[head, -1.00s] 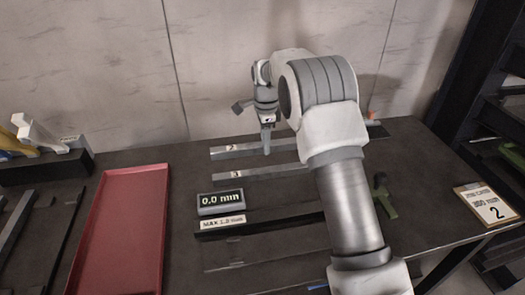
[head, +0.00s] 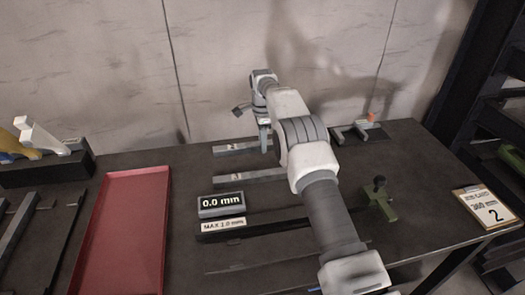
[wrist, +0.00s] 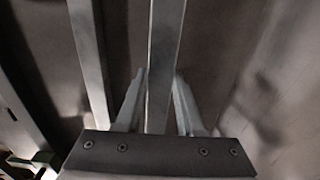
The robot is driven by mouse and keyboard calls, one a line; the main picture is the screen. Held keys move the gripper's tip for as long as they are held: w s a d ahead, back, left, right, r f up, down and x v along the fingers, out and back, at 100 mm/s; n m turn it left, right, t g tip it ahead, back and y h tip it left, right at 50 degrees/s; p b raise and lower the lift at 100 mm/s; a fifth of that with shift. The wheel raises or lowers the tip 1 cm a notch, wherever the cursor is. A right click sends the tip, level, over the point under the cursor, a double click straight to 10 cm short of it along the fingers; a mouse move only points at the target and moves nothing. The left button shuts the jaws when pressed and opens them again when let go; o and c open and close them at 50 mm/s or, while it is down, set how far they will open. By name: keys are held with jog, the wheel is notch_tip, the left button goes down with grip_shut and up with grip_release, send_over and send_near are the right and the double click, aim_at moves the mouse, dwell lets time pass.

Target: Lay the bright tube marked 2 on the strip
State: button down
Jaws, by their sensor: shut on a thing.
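The bright tube marked 2 (head: 235,148) is the farther of two pale grey tubes at the back of the table. My gripper (head: 264,150) points down over it. In the wrist view my gripper (wrist: 160,98) has one finger on each side of that tube (wrist: 164,45) and is shut on it. Whether the tube is clear of the table is hard to tell. My arm hides its right part in the head view. The tube marked 3 (head: 238,178) lies nearer and parallel. A long dark strip (head: 272,228) lies nearer still, partly behind my arm.
A display reading 0.0 mm (head: 221,205) and a MAX 1.0 mm label (head: 222,224) stand by the strip's left part. A red tray (head: 125,235) lies left. A green clamp-like piece (head: 380,200) stands right, and a card marked 2 (head: 488,207) lies at the right edge.

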jog(key=shift+f, duration=1.85)
jog(key=shift+f, duration=0.15)
jog(key=c, duration=0.5)
grip_release()
jog(key=shift+f, duration=0.1)
notch_tip(320, 180, up, 13)
jog(key=shift+f+p, duration=0.2)
jog(key=shift+p, duration=0.55)
